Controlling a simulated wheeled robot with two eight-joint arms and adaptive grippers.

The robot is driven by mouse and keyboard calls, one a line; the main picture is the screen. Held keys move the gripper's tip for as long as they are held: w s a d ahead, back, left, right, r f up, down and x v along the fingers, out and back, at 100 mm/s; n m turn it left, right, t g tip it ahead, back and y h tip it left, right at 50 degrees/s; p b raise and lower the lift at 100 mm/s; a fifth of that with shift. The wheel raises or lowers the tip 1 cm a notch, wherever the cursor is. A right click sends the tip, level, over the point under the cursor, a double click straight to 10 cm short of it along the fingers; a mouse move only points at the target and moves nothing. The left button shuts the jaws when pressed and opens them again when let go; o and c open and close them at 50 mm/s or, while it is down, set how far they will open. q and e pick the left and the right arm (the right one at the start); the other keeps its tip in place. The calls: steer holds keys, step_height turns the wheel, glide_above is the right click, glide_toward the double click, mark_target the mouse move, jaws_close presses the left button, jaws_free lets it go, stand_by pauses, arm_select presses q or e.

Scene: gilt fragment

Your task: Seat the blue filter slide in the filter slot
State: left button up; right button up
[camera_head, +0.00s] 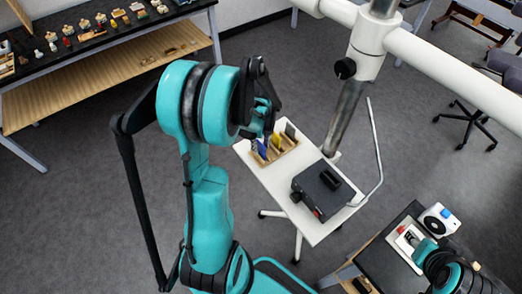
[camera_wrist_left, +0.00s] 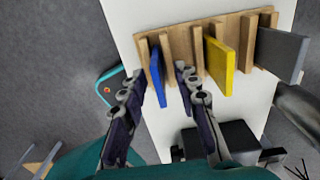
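The blue filter slide (camera_wrist_left: 158,77) stands upright in a wooden rack (camera_wrist_left: 222,30) on a white table; the slide (camera_head: 261,150) also shows in the head view. My left gripper (camera_wrist_left: 162,72) is open, its two dark fingers on either side of the blue slide's near part, with gaps visible. In the head view the left gripper (camera_head: 262,122) is above the rack, partly hidden by my arm. I cannot clearly make out the filter slot. My right arm shows at the lower right; its fingers cannot be made out.
A yellow slide (camera_wrist_left: 221,66) and a grey slide (camera_wrist_left: 280,52) stand in the same rack. A black box device (camera_head: 322,188) is on the white table (camera_head: 275,183), near a slanted metal pole (camera_head: 346,110). A dark table (camera_head: 375,265) carries a white device (camera_head: 438,219).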

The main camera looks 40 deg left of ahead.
arm_select(q)
steer(key=shift+f, duration=0.65)
jaws_close()
steer(key=shift+r, duration=0.1)
